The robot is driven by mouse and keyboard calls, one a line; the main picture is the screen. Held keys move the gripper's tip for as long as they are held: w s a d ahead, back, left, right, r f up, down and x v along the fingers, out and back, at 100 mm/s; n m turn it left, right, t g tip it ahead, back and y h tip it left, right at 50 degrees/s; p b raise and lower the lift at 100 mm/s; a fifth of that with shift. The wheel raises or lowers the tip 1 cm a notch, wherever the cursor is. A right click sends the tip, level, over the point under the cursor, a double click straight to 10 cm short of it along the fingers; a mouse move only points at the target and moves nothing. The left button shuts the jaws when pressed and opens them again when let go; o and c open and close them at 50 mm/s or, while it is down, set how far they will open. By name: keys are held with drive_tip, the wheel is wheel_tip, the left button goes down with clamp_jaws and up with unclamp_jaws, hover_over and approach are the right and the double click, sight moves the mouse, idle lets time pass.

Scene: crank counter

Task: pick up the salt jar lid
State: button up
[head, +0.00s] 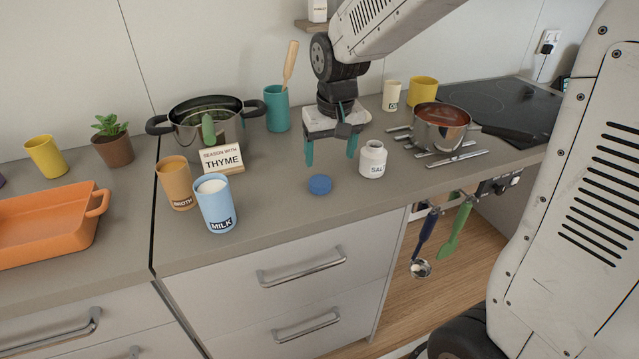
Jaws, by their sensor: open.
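The salt jar lid (320,184) is a small blue round cap lying flat on the grey counter, near its front edge. The white salt jar (373,160) stands upright and open to the right of the lid, its label partly readable. My gripper (331,160) points down above the counter, behind the lid and to the left of the salt jar. Its teal fingers are spread wide, with nothing between them. It does not touch the lid.
A blue milk cup (215,205) and an orange broth cup (175,184) stand left of the lid. The thyme sign (221,160) stands before a large pot (206,127). A smaller pot (440,131) is at the right. The counter around the lid is clear.

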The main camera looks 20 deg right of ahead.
sight(320, 181)
drive_tip(key=w+f, duration=0.2)
drive_tip(key=shift+w+a+f, duration=0.15)
drive_tip(key=shift+w+f, duration=0.1)
drive_tip(key=shift+f, duration=0.15)
drive_tip(key=f, duration=0.4)
drive_tip(key=w+f, duration=0.1)
drive_tip(key=f, duration=0.2)
drive_tip(key=shift+a, duration=0.25)
drive_tip(key=shift+r, duration=0.1)
drive_tip(key=shift+c, duration=0.3)
drive_tip(key=c, duration=1)
